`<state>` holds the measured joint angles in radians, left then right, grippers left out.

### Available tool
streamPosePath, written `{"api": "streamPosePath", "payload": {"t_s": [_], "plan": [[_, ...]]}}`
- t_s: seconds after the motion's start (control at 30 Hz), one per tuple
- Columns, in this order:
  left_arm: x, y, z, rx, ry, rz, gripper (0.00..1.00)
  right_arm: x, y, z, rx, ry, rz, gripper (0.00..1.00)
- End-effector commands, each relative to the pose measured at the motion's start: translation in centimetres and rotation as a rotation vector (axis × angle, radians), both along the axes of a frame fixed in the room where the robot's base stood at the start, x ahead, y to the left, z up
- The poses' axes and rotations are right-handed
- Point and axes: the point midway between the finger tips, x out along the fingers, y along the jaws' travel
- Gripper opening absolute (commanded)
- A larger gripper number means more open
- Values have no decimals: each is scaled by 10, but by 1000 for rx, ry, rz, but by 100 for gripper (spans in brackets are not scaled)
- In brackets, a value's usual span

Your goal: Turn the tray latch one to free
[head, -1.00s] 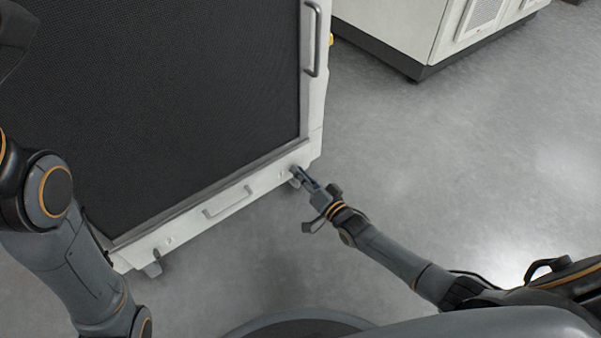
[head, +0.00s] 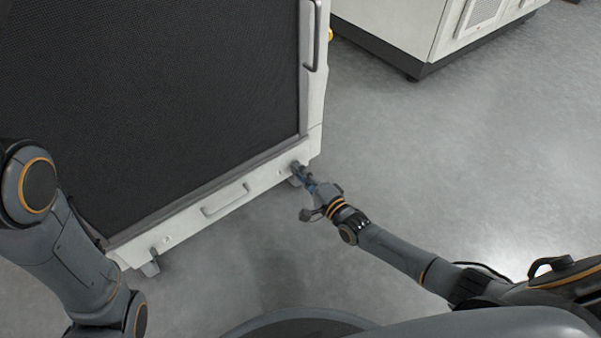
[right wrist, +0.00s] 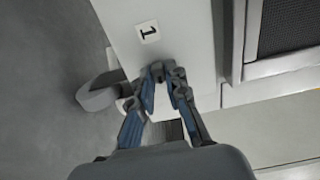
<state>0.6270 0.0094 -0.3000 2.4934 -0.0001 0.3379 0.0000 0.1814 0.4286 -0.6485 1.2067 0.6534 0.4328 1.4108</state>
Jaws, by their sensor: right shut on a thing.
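The tray front (head: 240,195) is a white strip with a grey bar handle (head: 226,202), low on a white cabinet. My right gripper (head: 298,170) is at the right end of this strip. In the right wrist view its fingertips (right wrist: 165,74) are close together against the white face, just below a label marked "1" (right wrist: 148,31). The right gripper is shut on tray latch one, which is mostly hidden between the fingers, so its angle cannot be told. My left arm shows at the left of the head view, but its gripper is out of view.
A large black mesh panel (head: 160,90) fills the cabinet above the tray strip. A second white cabinet (head: 395,30) stands at back right. The floor (head: 470,150) between is clear.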

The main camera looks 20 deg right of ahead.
Motion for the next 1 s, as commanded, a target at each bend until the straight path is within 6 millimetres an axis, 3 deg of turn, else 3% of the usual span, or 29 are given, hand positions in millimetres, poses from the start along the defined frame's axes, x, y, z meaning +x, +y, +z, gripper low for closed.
{"api": "streamPosePath", "payload": {"t_s": [0.57, 0.6, 0.7, 1.0], "plan": [[-4, 0, 1, -3, -15, -2, 40, 0, -1, -1, 32, 14, 0, 0], [-4, 0, 1, -2, -14, -2, 40, 0, -1, -1, 32, 14, 0, 17], [-4, 0, 1, -2, -13, -2, 40, 0, 0, -1, 31, 13, -1, 36], [-2, 1, 0, -7, -4, -4, 40, -1, -1, -1, 32, 13, 0, 36]]}}
